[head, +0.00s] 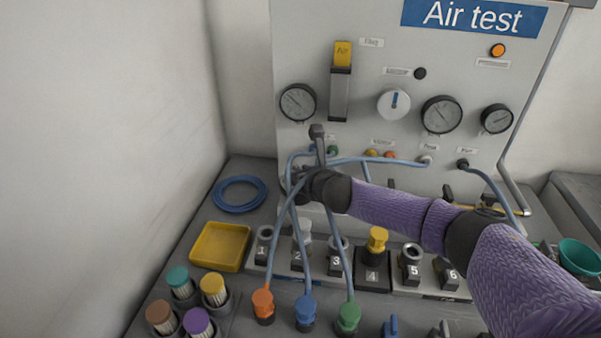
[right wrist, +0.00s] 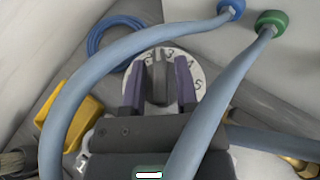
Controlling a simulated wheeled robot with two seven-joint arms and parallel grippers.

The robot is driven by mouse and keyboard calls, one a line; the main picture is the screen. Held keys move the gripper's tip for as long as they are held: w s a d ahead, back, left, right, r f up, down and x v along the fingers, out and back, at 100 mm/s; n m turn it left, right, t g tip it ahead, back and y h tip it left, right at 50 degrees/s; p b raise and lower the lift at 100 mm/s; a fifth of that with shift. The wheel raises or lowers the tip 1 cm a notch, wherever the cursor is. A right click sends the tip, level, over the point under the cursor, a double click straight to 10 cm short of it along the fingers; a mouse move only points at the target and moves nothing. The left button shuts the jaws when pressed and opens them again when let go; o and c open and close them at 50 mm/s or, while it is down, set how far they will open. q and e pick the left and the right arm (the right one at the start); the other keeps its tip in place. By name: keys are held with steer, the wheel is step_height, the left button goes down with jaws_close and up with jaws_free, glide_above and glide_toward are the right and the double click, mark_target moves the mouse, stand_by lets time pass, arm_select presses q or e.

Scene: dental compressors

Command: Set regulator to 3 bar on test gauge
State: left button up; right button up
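In the right wrist view, a dark knob (right wrist: 158,80) stands on a round white dial (right wrist: 196,74) with black numbers; 4 and 5 are readable. The purple fingers of my right gripper (right wrist: 160,88) stand on both sides of the knob, with a narrow gap visible at least on the right. In the head view my right gripper (head: 312,172) is at the lower left of the panel and hides the dial. Three round gauges are on the panel: left (head: 298,102), middle (head: 441,114) and right (head: 497,118). Their readings and labels are too small to read. My left gripper is out of view.
Blue hoses (head: 330,250) loop around my right gripper and cross close to it in the wrist view. A yellow tray (head: 220,247) and a coiled blue hose (head: 239,194) lie at left. Numbered fittings and colored plugs (head: 263,306) fill the bench front. A white knob (head: 394,104) is on the panel.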

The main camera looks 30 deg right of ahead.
jaws_close()
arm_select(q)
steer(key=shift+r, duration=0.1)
